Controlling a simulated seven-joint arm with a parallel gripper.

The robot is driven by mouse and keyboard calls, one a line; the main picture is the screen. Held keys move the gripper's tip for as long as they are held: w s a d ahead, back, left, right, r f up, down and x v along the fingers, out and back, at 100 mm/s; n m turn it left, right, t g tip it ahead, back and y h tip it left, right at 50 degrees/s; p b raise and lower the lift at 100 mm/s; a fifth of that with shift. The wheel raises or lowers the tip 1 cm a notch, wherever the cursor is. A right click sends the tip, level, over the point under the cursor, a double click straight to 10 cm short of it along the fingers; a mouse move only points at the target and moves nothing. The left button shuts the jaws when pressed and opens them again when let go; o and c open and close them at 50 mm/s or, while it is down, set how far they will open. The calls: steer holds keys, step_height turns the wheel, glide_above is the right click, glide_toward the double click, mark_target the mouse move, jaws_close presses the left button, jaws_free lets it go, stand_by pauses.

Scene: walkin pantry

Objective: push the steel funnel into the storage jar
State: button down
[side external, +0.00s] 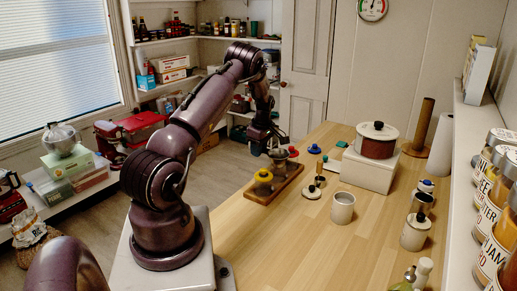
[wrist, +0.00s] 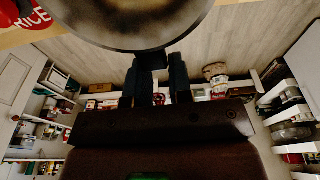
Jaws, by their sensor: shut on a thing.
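The steel funnel (side external: 279,154) is at the far end of the wooden tray, below my gripper (side external: 270,143). In the wrist view its wide round rim (wrist: 130,42) fills the top of the picture. My gripper (wrist: 159,62) is shut on the funnel's rim in the wrist view. A clear jar with a yellow top (side external: 263,180) stands on the near end of the tray. I cannot tell which vessel is the storage jar, or whether the funnel's spout is in one; its lower part is too small and partly hidden.
The wooden tray (side external: 262,198) lies along the table's left edge. Small lids lie near the tray. The table's front middle is clear.

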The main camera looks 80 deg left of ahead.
steer(key=shift+f, duration=0.5)
steer(key=shift+c, duration=2.4)
jaws_free()
step_height(320, 180, up, 7)
